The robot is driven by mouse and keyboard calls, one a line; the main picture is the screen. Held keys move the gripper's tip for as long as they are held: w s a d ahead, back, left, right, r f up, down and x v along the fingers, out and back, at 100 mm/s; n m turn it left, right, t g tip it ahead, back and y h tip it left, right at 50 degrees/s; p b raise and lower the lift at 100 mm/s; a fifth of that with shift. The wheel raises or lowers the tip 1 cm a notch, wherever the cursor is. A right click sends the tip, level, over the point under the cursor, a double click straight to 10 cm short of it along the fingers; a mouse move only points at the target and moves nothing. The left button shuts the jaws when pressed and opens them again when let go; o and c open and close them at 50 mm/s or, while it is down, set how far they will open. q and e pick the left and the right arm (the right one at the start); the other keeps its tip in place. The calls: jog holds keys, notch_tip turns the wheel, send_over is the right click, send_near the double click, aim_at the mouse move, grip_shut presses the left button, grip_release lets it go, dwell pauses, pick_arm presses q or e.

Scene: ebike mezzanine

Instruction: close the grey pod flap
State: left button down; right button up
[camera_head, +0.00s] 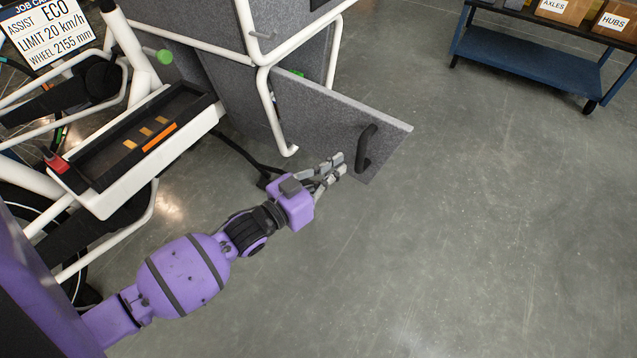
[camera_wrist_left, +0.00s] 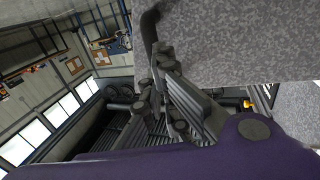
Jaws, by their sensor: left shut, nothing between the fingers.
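The grey pod flap (camera_head: 335,115) stands swung out from the grey pod (camera_head: 240,85) in the head view, so it is open. A black handle (camera_head: 365,148) is fixed near its free end. My left gripper (camera_head: 335,168) is shut and empty, with its fingertips just left of the handle, close to the flap's face. I cannot tell whether they touch it. In the left wrist view the flap (camera_wrist_left: 235,45) fills the upper right, and the dark handle (camera_wrist_left: 150,32) shows beyond the gripper fingers (camera_wrist_left: 165,95). My right gripper is not in view.
A white bike frame with a black tray (camera_head: 130,145) is at left, near my left arm. White tubes (camera_head: 270,100) edge the pod. A blue trolley (camera_head: 530,60) with cardboard boxes (camera_head: 565,10) stands at the back right. The floor right of the flap is clear.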

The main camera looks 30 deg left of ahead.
pick_arm(q)
jog(key=b+x, duration=0.1)
jog(key=x, duration=0.2)
jog(key=shift+w, duration=0.2)
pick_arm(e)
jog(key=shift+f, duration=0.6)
pick_arm(q)
jog(key=shift+d, duration=0.1)
